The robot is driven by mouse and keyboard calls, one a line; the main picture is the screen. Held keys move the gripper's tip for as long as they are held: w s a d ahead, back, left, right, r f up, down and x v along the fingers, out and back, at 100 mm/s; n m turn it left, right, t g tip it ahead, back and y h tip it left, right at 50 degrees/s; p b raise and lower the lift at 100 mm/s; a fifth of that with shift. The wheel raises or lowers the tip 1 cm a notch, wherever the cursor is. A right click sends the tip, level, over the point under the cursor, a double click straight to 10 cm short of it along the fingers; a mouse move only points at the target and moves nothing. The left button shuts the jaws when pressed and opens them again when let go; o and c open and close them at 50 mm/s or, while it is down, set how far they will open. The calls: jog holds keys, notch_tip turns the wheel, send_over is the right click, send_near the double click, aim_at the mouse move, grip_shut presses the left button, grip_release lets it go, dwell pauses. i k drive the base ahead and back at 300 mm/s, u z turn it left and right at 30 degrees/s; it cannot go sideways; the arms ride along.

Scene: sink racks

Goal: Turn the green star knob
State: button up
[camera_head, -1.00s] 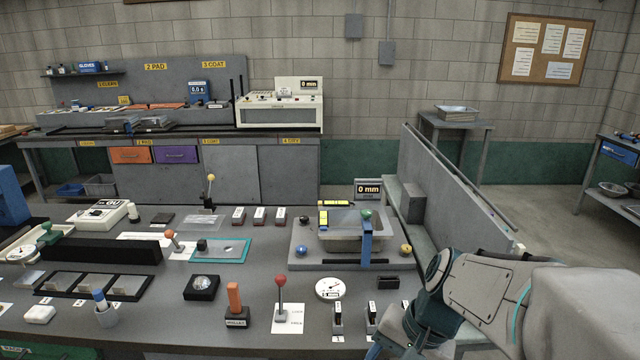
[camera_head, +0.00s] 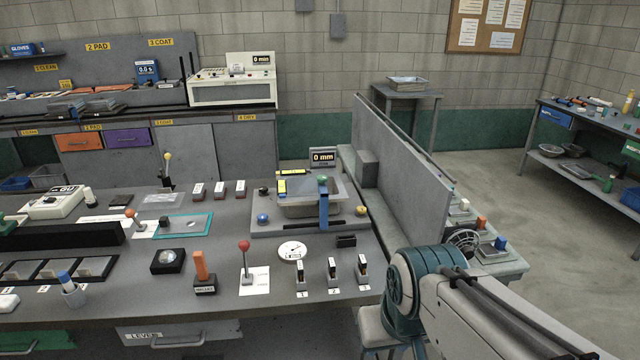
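A blue knob (camera_head: 262,218), a yellow knob (camera_head: 361,210) and a black knob (camera_head: 264,190) are around the basin. My arm reaches in from the lower right, apart from the basin and the knob. My gripper's fingers do not show, and nothing is seen touching the green knob.
A display reading 0 mm (camera_head: 323,157) stands behind the basin. A tall grey panel (camera_head: 400,150) rises to its right. A red-ball lever (camera_head: 244,247), an orange-handled mallet (camera_head: 201,267), a round dial (camera_head: 292,250) and several small numbered blocks stand in front. Floor is open at right.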

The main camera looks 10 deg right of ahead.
aim_at(321, 179)
jog(key=k, duration=1.1)
jog(key=z, duration=0.75)
jog(key=i, duration=2)
jog(key=u, duration=0.65)
